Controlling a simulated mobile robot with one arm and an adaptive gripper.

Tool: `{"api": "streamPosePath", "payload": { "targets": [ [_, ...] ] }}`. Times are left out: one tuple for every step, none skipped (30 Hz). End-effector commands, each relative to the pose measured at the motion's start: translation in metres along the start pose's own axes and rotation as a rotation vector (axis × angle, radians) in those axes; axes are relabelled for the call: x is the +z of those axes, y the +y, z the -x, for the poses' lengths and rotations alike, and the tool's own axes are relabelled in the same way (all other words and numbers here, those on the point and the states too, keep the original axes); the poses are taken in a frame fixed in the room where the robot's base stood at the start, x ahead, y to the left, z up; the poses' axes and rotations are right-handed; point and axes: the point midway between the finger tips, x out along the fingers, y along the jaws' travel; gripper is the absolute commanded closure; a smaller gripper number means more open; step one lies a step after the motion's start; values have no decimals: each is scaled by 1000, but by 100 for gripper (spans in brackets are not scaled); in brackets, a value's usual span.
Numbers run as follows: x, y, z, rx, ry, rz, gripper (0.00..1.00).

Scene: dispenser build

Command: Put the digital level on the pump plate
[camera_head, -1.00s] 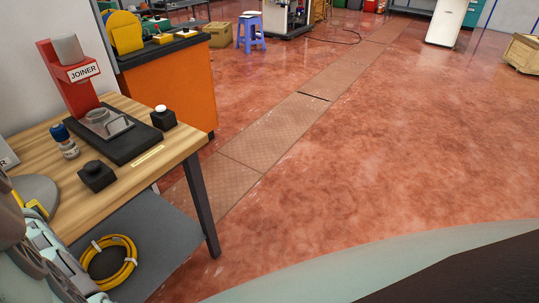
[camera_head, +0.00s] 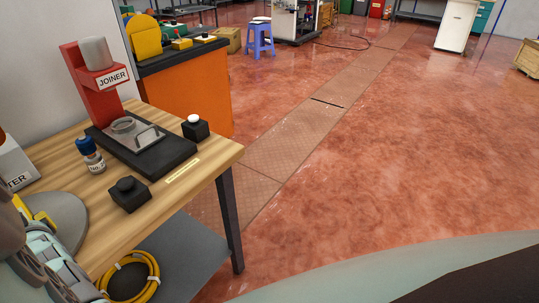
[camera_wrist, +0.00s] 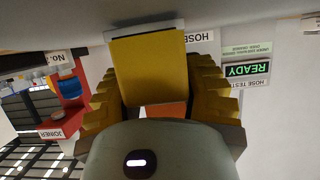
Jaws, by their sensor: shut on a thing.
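My gripper (camera_wrist: 158,100) is shut on a yellow block (camera_wrist: 148,68) with a pale edge, which looks like the digital level. The ribbed yellow fingers press on its two sides in the wrist view. In the head view, my gripper is at the lower left, partly cut off by the frame, with yellow parts (camera_head: 43,218) over a grey round disc (camera_head: 62,220) on the wooden bench. Whether the block touches anything is hidden. I cannot identify a pump plate in either view.
The wooden bench (camera_head: 205,165) carries a red joiner (camera_head: 90,80), a blue-capped bottle (camera_head: 90,155), black blocks (camera_head: 130,194) and a white tester (camera_head: 12,165). A yellow hose coil (camera_head: 130,278) lies on the lower shelf.

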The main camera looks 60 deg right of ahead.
Motion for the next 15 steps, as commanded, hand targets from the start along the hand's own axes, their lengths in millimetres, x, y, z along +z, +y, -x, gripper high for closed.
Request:
{"api": "streamPosePath", "payload": {
  "targets": [
    [1, -1, 0, -1, 5, 1, 100],
    [0, -1, 0, -1, 6, 1, 100],
    [-1, -1, 0, -1, 7, 1, 100],
    [-2, -1, 0, -1, 7, 1, 100],
    [-2, -1, 0, -1, 7, 1, 100],
    [-2, -1, 0, -1, 8, 1, 100],
    [-2, -1, 0, -1, 8, 1, 100],
    [-1, -1, 0, -1, 8, 1, 100],
    [0, -1, -1, -1, 8, 1, 100],
    [0, -1, 0, -1, 7, 1, 54],
    [0, -1, 0, -1, 7, 1, 51],
    [0, -1, 0, -1, 7, 1, 47],
    [0, -1, 0, -1, 7, 1, 44],
    [0, -1, 0, -1, 7, 1, 41],
    [0, -1, 0, -1, 7, 1, 37]
  ]
}}
